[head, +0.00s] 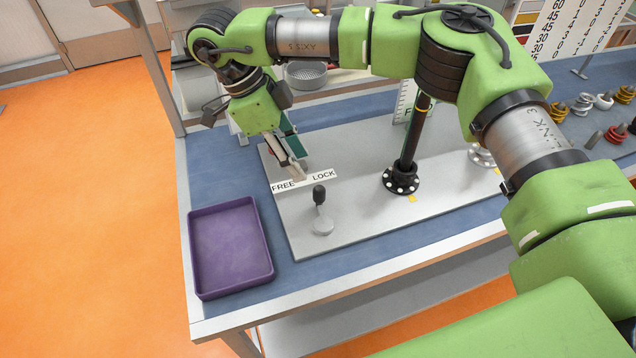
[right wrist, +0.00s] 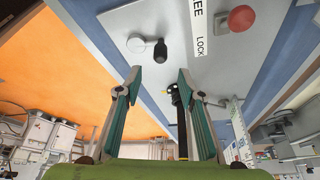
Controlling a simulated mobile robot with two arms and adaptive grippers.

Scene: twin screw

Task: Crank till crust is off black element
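The crank has a black knob (head: 319,194) on a pale round disc (head: 322,226) at the front of a grey board. In the right wrist view the knob (right wrist: 160,51) and disc (right wrist: 136,43) show beyond the fingertips. The black element (head: 409,145) is an upright post on a bolted flange, partly behind my arm, with a yellow band near its visible top. I cannot make out any crust on it. My right gripper (head: 296,170) is open and empty above the board by the FREE/LOCK label, behind the knob and apart from it. My left gripper is not in view.
A red knob (right wrist: 241,18) sits beside the label (right wrist: 200,35). An empty purple tray (head: 231,249) lies left of the board on the blue table. Springs and rings (head: 603,101) stand at the far right. The board between crank and post is clear.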

